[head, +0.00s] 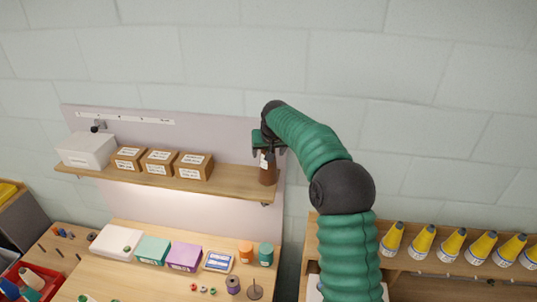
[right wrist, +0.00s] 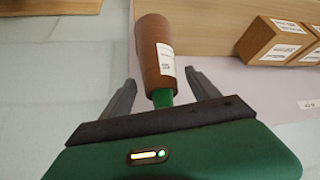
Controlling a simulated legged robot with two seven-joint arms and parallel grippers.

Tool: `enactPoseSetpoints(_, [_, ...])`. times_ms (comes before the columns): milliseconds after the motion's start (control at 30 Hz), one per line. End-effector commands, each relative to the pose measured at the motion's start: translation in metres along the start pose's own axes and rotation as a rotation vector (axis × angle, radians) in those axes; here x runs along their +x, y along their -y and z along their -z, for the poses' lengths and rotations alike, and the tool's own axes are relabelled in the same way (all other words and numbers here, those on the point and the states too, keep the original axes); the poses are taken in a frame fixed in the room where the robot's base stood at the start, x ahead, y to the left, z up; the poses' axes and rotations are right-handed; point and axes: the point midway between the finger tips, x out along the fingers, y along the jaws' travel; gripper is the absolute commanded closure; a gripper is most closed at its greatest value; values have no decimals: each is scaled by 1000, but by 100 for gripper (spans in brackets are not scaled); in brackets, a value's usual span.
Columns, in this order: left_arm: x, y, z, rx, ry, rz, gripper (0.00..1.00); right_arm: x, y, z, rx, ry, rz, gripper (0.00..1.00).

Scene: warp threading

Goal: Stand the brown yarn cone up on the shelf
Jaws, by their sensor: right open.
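The brown yarn cone (head: 267,172) stands upright at the right end of the wall shelf (head: 225,180). It has a white label, and in the right wrist view the brown cone (right wrist: 153,50) shows a green tip pointing toward my gripper. My right gripper (head: 265,150) is at the cone's upper part, partly covering it in the head view. In the right wrist view my right gripper (right wrist: 163,80) is open, with a finger on each side of the green tip and visible gaps to both. My left gripper is not in view.
Several labelled cardboard boxes (head: 160,162) and a white box (head: 87,150) stand on the shelf to the left. Shelf room is clear between the boxes and the cone. Below is a table with boxes and spools. Yellow cones (head: 452,245) line a rack at the right.

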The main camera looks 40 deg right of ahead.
Motion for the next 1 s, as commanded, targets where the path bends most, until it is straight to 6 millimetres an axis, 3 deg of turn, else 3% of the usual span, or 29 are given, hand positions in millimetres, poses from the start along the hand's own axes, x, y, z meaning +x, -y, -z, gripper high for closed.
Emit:
enactPoseSetpoints(200, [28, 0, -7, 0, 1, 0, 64, -51, -1, -2, 2, -6, 0, 30])
enactPoseSetpoints(433, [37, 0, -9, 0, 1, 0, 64, -98, -1, 0, 1, -2, 0, 30])
enactPoseSetpoints(600, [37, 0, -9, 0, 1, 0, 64, -107, 0, 0, 1, 2, 1, 30])
enactPoseSetpoints(1000, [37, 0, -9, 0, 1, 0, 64, -107, -1, 0, 1, 2, 1, 30])
